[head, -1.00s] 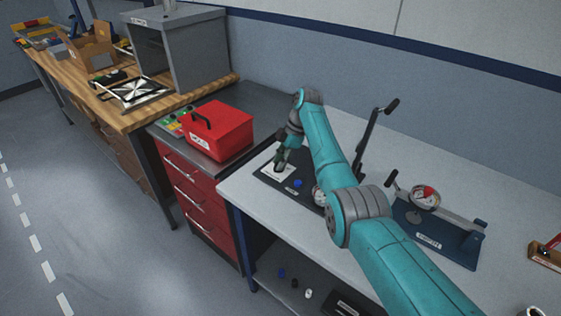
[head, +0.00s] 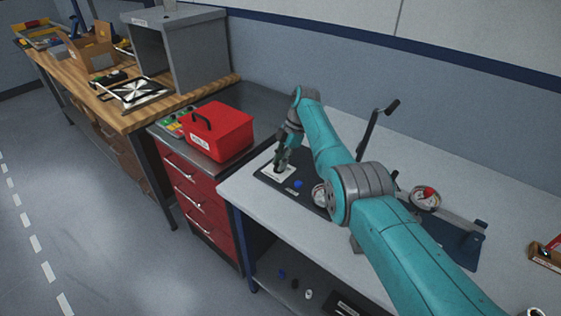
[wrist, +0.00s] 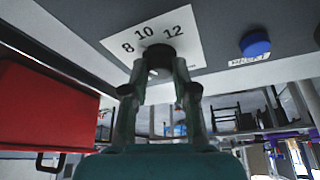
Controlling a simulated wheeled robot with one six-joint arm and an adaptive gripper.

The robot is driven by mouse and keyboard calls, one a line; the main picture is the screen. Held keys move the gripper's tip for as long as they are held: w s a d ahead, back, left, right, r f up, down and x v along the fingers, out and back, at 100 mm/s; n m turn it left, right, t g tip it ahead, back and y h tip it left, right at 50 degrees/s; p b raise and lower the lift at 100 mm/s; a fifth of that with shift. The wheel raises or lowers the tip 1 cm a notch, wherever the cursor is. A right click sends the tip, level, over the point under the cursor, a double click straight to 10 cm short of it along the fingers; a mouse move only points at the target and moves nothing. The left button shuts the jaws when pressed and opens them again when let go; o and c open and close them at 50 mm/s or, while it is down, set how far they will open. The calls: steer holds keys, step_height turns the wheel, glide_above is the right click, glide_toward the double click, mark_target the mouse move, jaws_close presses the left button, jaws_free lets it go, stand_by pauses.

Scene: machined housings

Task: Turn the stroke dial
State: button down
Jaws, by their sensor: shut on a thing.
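The stroke dial is a black knob (wrist: 160,52) on a white plate (wrist: 188,38) marked 8, 10 and 12. The plate also shows in the head view (head: 287,175), on a dark base at the left end of the light bench. My gripper (wrist: 163,66) is shut on the knob, one finger on each side. In the head view my gripper (head: 280,161) stands over the plate and hides most of the knob. The dial's pointer mark cannot be made out.
A blue button (wrist: 256,44) sits beside the plate. A red box (head: 218,133) stands close on the left. A lever with a black handle (head: 391,106) rises behind my arm. A round gauge (head: 425,198) is to the right.

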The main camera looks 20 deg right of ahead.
steer(key=c, duration=0.9)
jaws_free()
steer(key=v, duration=1.2)
